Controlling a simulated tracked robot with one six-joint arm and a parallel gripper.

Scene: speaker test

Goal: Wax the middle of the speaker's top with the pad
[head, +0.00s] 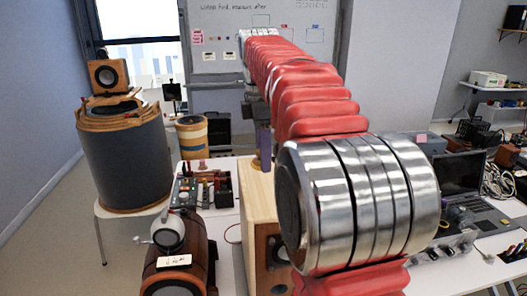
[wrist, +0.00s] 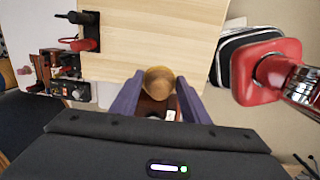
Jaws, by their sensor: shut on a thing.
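The speaker (head: 257,195) is a pale wooden box on the white table, left of my arm in the head view. Its bare pale top (wrist: 155,35) fills the upper middle of the wrist view. My gripper (wrist: 159,84) has purple fingers shut on a round wooden knob, which I take for the handle of the pad (wrist: 158,80). The knob is over the speaker top's near edge in the wrist view. The pad's underside is hidden, so I cannot tell whether it touches the top. In the head view my gripper (head: 263,140) shows as a purple finger, partly hidden by my arm.
A tool tray (head: 205,190) stands left of the speaker, with a brown barrel-shaped thing (head: 180,255) nearer. A laptop (head: 460,185) lies at the right. A large grey drum (head: 125,160) stands at the left. My red arm hides much of the table's middle.

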